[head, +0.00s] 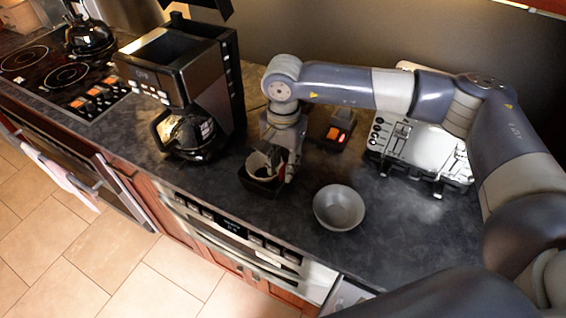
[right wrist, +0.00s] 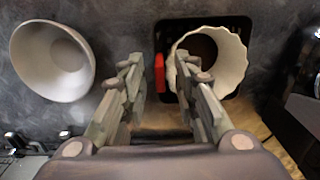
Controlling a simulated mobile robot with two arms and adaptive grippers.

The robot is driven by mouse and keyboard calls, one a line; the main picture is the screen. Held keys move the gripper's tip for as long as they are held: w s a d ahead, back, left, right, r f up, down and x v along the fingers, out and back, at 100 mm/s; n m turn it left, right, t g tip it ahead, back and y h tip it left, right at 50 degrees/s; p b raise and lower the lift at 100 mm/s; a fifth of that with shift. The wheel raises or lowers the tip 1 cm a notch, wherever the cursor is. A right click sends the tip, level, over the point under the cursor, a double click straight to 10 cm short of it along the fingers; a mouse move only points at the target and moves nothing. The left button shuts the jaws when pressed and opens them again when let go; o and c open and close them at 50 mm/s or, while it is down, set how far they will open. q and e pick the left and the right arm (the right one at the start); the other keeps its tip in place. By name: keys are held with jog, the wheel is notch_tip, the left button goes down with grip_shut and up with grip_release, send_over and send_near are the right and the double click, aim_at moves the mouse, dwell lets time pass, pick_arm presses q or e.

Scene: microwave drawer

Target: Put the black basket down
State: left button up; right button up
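The black basket (head: 262,187) appears to rest on the dark counter near its front edge. A pale fluted liner (right wrist: 238,58) sits in it, and a red piece (right wrist: 160,74) shows at its side. In the right wrist view the basket (right wrist: 164,30) is just beyond my fingertips. My right gripper (head: 286,172) is at the basket's right side in the head view. Its fingers (right wrist: 158,80) are apart, with the red piece in line with the gap and not visibly clamped. My left gripper is not in view.
A grey bowl (head: 339,208) stands right of the basket. A coffee maker (head: 190,70) with its glass pot (head: 190,132) is to the left. A device with a red light (head: 337,130) and a silver appliance (head: 420,150) stand behind. The counter's front edge is close.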

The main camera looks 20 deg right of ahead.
jog(key=shift+r, duration=0.1)
jog(key=shift+r, duration=0.15)
notch_tip(320, 180, up, 12)
jog(key=b, duration=0.3)
